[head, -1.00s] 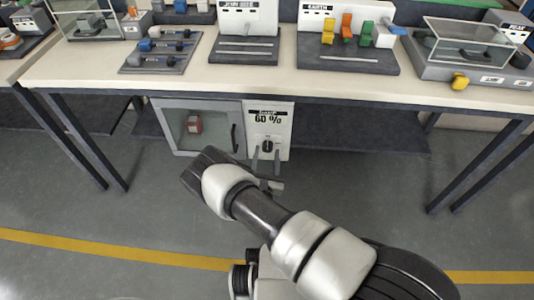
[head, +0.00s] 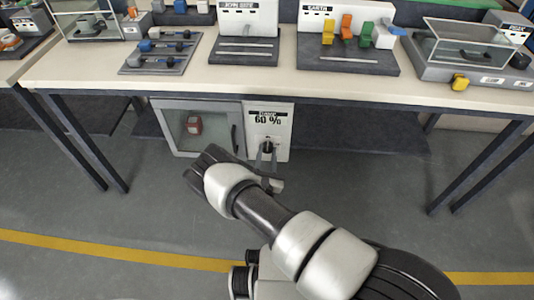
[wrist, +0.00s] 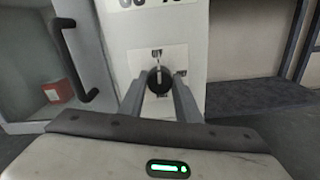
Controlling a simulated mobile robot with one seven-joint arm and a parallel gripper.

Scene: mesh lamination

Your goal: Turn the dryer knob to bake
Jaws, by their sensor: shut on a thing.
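The dryer (head: 200,128) stands under the table, with a glass door on the left and a white control panel (head: 281,122) on the right reading 60 %. Its black knob (wrist: 160,80) sits low on the panel, with small markings around it that are too blurred to read in full. My gripper (wrist: 161,84) reaches the panel, its two grey fingers on either side of the knob and shut on it. In the head view the knob (head: 268,146) shows just above the fingertips. The lower part of the knob's surround is hidden between the fingers.
A red block (head: 194,125) is inside the dryer behind the glass. The dark door handle (wrist: 74,60) stands out just left of the panel. The tabletop (head: 200,78) overhangs above, bearing several fixtures. The floor in front is clear.

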